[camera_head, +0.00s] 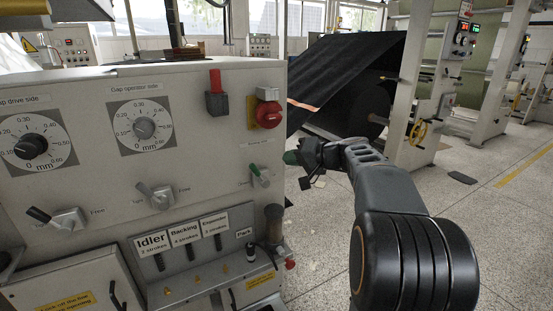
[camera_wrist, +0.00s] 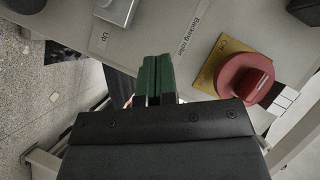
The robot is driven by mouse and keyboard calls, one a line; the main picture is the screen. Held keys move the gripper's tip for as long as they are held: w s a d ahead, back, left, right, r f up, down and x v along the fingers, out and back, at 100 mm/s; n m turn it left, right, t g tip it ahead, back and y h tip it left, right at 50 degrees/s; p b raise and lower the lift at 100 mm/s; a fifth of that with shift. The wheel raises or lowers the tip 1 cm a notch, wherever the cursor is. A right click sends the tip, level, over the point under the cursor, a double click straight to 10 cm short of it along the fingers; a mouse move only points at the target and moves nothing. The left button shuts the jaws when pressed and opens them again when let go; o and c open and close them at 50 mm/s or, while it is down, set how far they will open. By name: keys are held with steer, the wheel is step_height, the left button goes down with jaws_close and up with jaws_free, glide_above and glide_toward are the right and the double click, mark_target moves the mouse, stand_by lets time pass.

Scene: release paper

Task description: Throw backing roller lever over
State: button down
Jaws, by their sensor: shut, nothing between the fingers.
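The backing roller lever (camera_head: 260,175) is a small green-tipped handle on a silver base, at the right edge of the grey panel. Its handle tilts up and to the left in the head view. In the wrist view a grey metal base (camera_wrist: 115,10) beside the "Backing roller" label (camera_wrist: 190,35) is cut off by the top edge; its handle is not visible there. My gripper (camera_head: 292,157) is just right of the panel, near the lever but apart from it. Its green fingers (camera_wrist: 156,80) are together and empty.
A red rotary switch (camera_head: 268,113) on a yellow plate sits above the lever, close to my fingers in the wrist view. A red lever in a black block (camera_head: 215,95) is to its left. A large black roll (camera_head: 350,85) stands behind. Open floor lies right of the panel.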

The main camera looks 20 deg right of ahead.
steer(key=shift+p+v, duration=0.3)
steer(key=shift+v, duration=2.3)
steer(key=shift+d+f, duration=0.1)
steer(key=s+a+r+n+g+h+p, duration=0.1)
steer(key=s+a+r+g+h+p, duration=0.2)
steer(key=s+a+p, duration=0.55)
steer(key=s+a+r+n+g+h+p, duration=0.2)
steer(key=s+a+r+g+p, duration=0.3)
steer(key=p, duration=0.6)
steer(key=s+n+h+p, duration=0.2)
steer(key=s+h+p, duration=0.1)
steer(key=s+p, duration=0.3)
steer(key=shift+s+a+h+p, duration=0.3)
steer(key=shift+a+p, duration=0.05)
steer(key=shift+p, duration=0.6)
